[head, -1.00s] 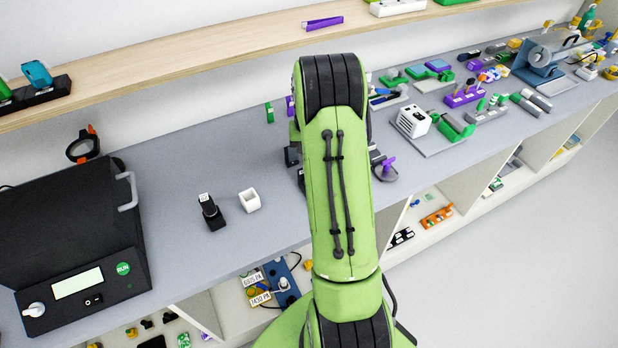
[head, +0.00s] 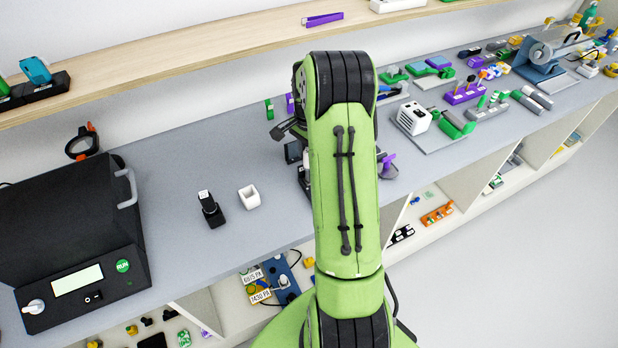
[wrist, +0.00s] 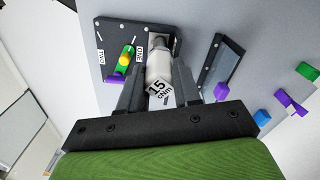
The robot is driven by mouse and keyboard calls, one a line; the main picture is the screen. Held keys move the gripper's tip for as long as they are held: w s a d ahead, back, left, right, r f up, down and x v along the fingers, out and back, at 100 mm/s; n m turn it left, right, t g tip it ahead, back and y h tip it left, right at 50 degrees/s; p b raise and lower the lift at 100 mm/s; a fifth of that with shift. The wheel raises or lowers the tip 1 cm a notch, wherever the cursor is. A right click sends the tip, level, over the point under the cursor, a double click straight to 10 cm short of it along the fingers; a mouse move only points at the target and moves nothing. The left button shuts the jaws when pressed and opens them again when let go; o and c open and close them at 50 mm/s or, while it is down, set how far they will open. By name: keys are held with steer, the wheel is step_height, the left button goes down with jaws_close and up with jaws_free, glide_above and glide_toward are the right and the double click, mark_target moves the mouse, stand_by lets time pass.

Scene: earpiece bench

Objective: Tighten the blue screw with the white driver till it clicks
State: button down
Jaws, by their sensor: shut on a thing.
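In the wrist view my gripper (wrist: 160,86) is shut on the white driver (wrist: 159,64), a pale cylinder whose end reads "15 cNm". The driver lies between the two dark fingers, over or in a dark holder (wrist: 112,30); I cannot tell whether it is seated there. A green driver-like piece with a yellow part (wrist: 126,57) is beside it on that holder, next to small white labels. In the head view my green arm hides most of the gripper and the holder. I cannot make out the blue screw.
A dark tray (wrist: 222,66) with a purple piece is right of the driver in the wrist view. Blue, green and purple pieces lie further right. In the head view a black box with a RUN button (head: 75,245), a black stand (head: 211,210) and a white cup (head: 249,197) are left of my arm.

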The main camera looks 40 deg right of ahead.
steer(key=m, duration=0.5)
steer(key=shift+b, duration=0.3)
steer(key=shift+m, duration=0.3)
steer(key=shift+r, duration=0.1)
steer(key=shift+r+p, duration=0.5)
steer(key=shift+r, duration=0.05)
steer(key=n, duration=0.8)
steer(key=shift+n, duration=0.3)
steer(key=n, duration=0.6)
steer(key=shift+f, duration=0.15)
